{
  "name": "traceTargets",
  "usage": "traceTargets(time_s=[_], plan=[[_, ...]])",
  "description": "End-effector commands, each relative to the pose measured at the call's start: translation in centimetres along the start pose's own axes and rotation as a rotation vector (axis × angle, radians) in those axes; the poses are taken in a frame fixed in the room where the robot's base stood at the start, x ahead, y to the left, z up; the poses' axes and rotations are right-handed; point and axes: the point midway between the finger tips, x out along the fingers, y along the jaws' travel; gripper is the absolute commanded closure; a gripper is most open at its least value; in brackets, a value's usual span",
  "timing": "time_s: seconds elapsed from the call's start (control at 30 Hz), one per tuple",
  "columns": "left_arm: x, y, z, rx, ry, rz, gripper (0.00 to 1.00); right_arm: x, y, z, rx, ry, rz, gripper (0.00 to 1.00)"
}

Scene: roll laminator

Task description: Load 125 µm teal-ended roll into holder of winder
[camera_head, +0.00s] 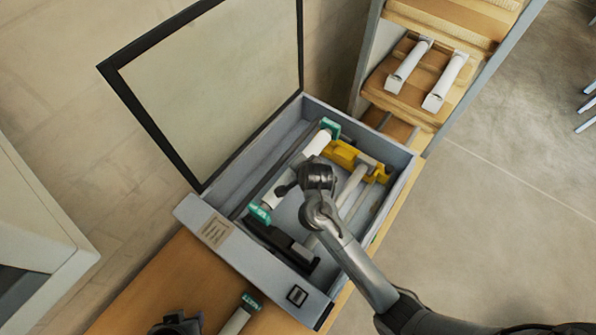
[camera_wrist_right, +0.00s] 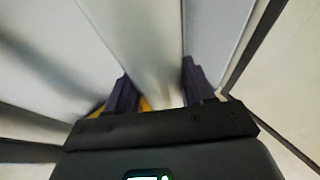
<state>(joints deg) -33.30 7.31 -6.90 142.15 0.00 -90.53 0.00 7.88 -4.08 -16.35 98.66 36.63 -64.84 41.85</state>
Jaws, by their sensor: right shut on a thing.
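A white roll with teal ends (camera_head: 315,145) lies lengthwise inside the open grey winder (camera_head: 212,228). Its teal ends (camera_head: 260,213) show at both ends of the roll; I cannot read a thickness mark. My right gripper (camera_head: 287,188) is shut on the roll's middle. In the right wrist view the white roll (camera_wrist_right: 140,45) runs between the dark fingers (camera_wrist_right: 157,95). Its seating in the holder is hidden. A second teal-ended roll (camera_head: 238,318) lies on the wooden table at the bottom edge. A dark part, apparently my left gripper (camera_head: 178,325), shows beside it, mostly cut off.
The winder's framed lid (camera_head: 215,85) stands open at the back. Yellow blocks (camera_head: 343,154) and a black block (camera_head: 284,245) sit inside, beside a pale bar (camera_head: 350,187). Two white rolls (camera_head: 446,82) lie on the wooden shelf at the upper right.

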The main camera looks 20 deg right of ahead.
Motion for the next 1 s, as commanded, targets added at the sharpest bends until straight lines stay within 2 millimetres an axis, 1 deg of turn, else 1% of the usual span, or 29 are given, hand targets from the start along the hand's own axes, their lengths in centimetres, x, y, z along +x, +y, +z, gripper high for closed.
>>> traceTargets(time_s=[0.2, 0.53, 1.0], plan=[[-0.2, 0.0, -0.1, -0.001, 0.0, 0.0, 0.6, 0.3, 0.2, 0.9, 0.0, 0.001, -0.002, 0.95], [-0.5, 0.2, -0.3, -0.011, 0.002, 0.008, 0.6, 3.0, 2.1, 2.0, 0.001, 0.001, -0.002, 0.96], [-0.3, 0.2, -0.2, -0.01, 0.002, 0.007, 0.6, 3.5, 2.4, 2.2, 0.001, 0.001, -0.004, 0.95]])
